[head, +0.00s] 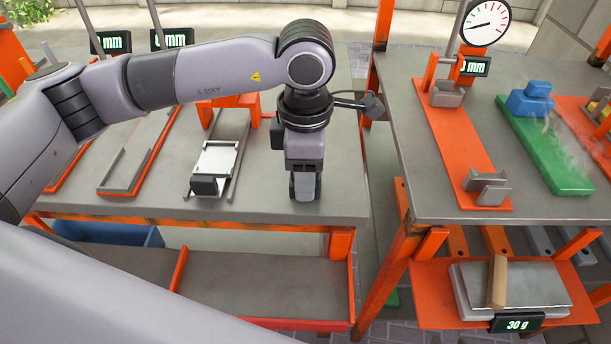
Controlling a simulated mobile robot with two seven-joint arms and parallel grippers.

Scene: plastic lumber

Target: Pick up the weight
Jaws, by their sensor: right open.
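I cannot tell for certain which thing is the weight. A small dark block (206,185) sits at the near end of a metal slide (218,157) on the left bench. A blue stepped block (530,100) rests on a green board on the right bench. My left gripper (304,186) points down over the left bench, to the right of the slide and apart from the dark block. Its fingers show edge-on, so their opening is hidden. My right gripper is not in view.
The left bench (330,195) has orange-framed fixtures at its left and back. The right bench (450,210) carries an orange test stand with a dial gauge (486,22) and the green board (560,160). A gap separates the benches. The scale (530,290) sits on a lower orange shelf.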

